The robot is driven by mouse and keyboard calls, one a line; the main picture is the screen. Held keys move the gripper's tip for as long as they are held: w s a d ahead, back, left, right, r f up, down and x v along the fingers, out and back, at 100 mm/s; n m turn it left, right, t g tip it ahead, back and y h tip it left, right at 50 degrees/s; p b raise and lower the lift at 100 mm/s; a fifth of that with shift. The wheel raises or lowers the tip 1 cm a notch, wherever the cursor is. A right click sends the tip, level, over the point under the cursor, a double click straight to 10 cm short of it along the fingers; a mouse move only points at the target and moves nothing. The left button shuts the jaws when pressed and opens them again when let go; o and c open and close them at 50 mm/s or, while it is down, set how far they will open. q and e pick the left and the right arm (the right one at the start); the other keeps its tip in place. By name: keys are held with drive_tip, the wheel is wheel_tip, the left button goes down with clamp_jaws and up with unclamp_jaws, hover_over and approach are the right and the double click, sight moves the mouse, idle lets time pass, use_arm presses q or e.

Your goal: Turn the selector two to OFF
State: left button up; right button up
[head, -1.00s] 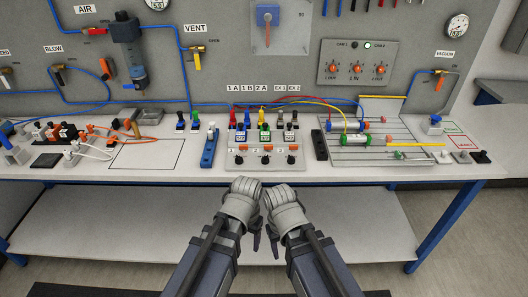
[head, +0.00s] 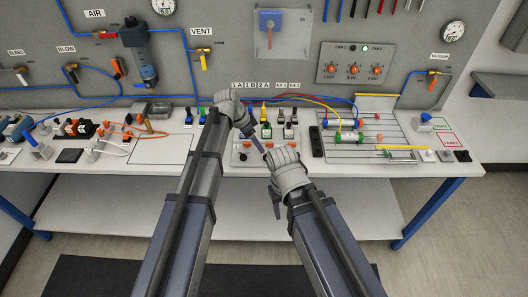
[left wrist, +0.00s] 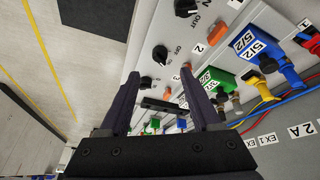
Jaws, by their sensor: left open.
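Selector two (left wrist: 160,53) is a black knob with small ON and OFF marks, on the grey selector panel (head: 240,167). In the left wrist view it shows beyond my left fingertips, near the "2" label. Which mark it points to cannot be told; in the head view my gripper covers it. My left gripper (head: 252,135) is above the panel, jaws open, with its two dark fingers spread in the left wrist view (left wrist: 158,80). No contact with the knob shows. My right gripper (head: 277,200) is in front of the panel's edge; its jaws are unclear.
Black knobs of selectors one (left wrist: 186,8) and three (left wrist: 147,83) flank it, with orange parts (left wrist: 187,66) alongside. Valves with blue and green bodies (left wrist: 256,48) and hoses stand behind. A black block (head: 317,142) is right of the panel. An outlined area (head: 160,150) at left is clear.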

sight(265, 155)
use_arm(q)
drive_tip(key=b+x, duration=0.6)
drive_tip(key=shift+f, duration=0.4)
drive_tip(key=shift+w+d+f+b, duration=0.1)
drive_tip(key=shift+d+f+b, duration=0.2)
drive_tip(key=shift+f+b, duration=0.15)
drive_tip(key=shift+r, duration=0.1)
clamp_jaws()
